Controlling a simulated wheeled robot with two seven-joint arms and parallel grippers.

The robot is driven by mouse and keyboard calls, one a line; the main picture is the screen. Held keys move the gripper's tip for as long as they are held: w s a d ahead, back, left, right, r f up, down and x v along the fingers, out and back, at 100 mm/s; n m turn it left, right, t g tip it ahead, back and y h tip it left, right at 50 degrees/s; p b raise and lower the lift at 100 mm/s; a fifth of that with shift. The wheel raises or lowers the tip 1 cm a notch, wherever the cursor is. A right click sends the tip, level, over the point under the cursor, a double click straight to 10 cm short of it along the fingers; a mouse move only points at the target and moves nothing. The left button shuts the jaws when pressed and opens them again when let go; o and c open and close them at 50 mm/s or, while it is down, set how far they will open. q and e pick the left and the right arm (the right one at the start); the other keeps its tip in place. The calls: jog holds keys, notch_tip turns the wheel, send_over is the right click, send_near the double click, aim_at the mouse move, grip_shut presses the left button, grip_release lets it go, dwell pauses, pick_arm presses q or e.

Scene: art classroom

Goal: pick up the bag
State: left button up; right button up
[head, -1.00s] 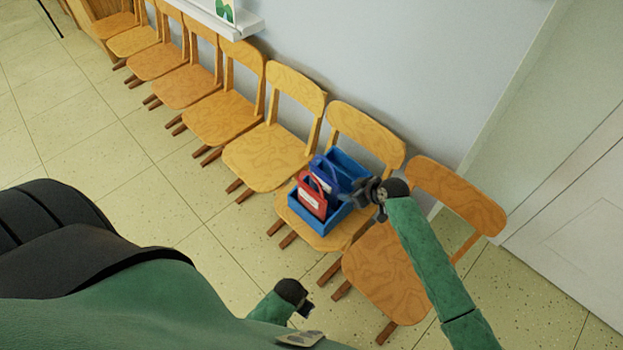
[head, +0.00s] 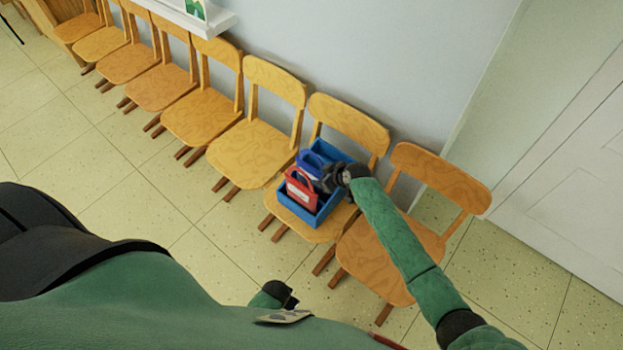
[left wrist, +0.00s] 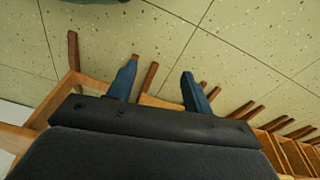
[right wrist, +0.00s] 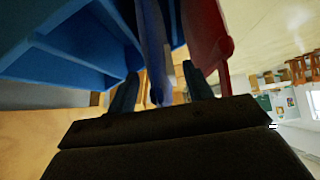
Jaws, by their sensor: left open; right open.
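A red bag (head: 301,190) with a white label and a blue bag (head: 311,162) stand side by side in a blue crate (head: 322,215) on a wooden chair. My right gripper (head: 328,180) is open at the crate, close beside the bags. In the right wrist view, the blue bag (right wrist: 152,45) shows between my open fingers (right wrist: 161,92), and the red bag (right wrist: 205,40) is just right of them. I cannot tell whether the fingers touch either bag. My left gripper (head: 291,299) is low near my body, away from the crate; its fingers (left wrist: 157,88) are open and empty.
A row of wooden chairs (head: 200,112) runs along the wall to the upper left. Another chair (head: 395,262) stands right of the crate's chair, under my right arm. A white door (head: 560,165) is at the right. The tiled floor (head: 140,205) in front is clear.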

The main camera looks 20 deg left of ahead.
pick_arm(q)
jog(key=shift+s+a+f, duration=0.1)
jog(key=shift+f, duration=0.5)
pick_arm(e)
jog(key=shift+x, duration=0.75)
grip_shut()
